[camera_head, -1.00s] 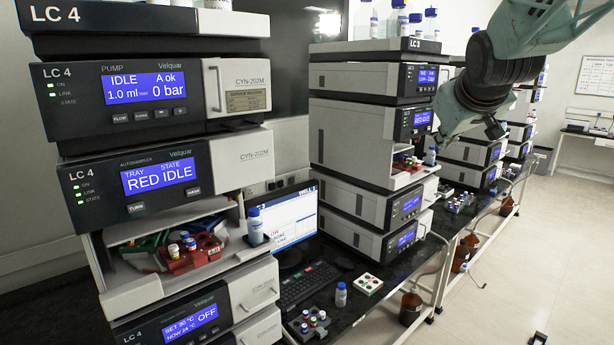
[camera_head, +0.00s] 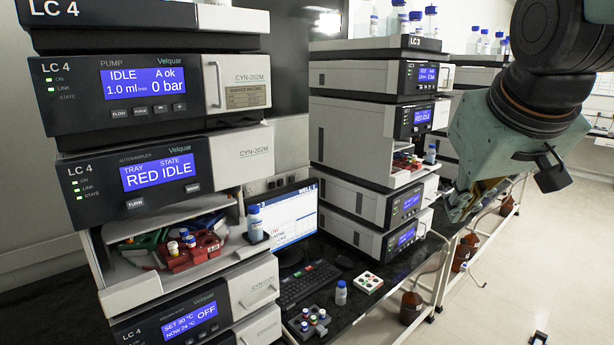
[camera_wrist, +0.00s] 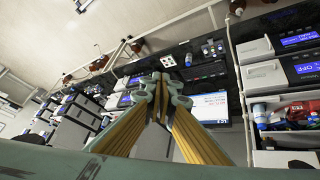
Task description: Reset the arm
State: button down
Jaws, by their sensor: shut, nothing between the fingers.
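My gripper (camera_wrist: 165,85) is shut and empty, its two fingers meeting at the tips in the wrist view. In the head view my gripper (camera_head: 466,200) shows partly at the right, below my wrist housing, in front of the far bench. It hangs in the air, apart from the LC 4 stack (camera_head: 160,165) and to the right of the LC 3 stack (camera_head: 365,140).
The LC 4 autosampler holds a red tray (camera_head: 190,255) with vials, and a blue-capped bottle (camera_head: 255,225) stands at its edge. A keyboard (camera_head: 308,284), a vial rack (camera_head: 308,325) and a white tray (camera_head: 369,284) lie on the dark bench. Open floor (camera_head: 540,260) lies right.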

jog(key=s+a+f+g, duration=0.1)
jog(key=s+f, duration=0.2)
jog(key=s, duration=0.5)
jog(key=s+a+f+g, duration=0.1)
jog(key=s+a+f, duration=0.1)
jog(key=s, duration=0.6)
jog(key=s+a+f+m+g+y, duration=0.1)
jog(key=s+a+f, duration=0.1)
jog(key=s, duration=0.6)
jog(key=shift+a+f+b, duration=0.15)
jog(key=shift+f+b, duration=0.15)
jog(key=shift+f, duration=0.5)
